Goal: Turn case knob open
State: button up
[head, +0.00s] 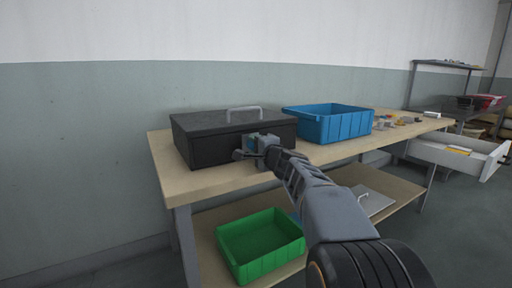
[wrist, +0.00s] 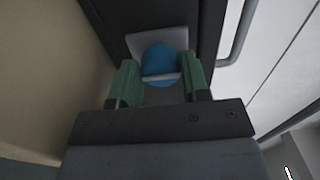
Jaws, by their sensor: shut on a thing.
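The black case (head: 215,143) stands on the wooden workbench, its lid down, with a grey handle (head: 243,110) on top. My gripper (head: 257,146) is at the front face of the case. In the wrist view the round blue knob (wrist: 160,62) sits on a light grey plate (wrist: 178,38) on the case's dark face. A pale bar crosses the knob. The green fingers of my gripper (wrist: 160,85) stand on both sides of the knob and are shut on it. In the head view my gripper hides the knob.
A blue bin (head: 345,126) stands on the workbench (head: 205,183) right of the case. Small loose items lie farther right. A green bin (head: 262,266) is on the lower shelf. A white drawer (head: 455,157) stands out at the right. The bench strip before the case is clear.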

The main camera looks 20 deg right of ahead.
jog(key=o, duration=0.9)
jog(key=s+d+p, duration=0.1)
jog(key=s, duration=1.2)
jog(key=shift+s+d+p, duration=0.3)
jog(key=shift+s+p, duration=0.05)
jog(key=shift+p, duration=0.05)
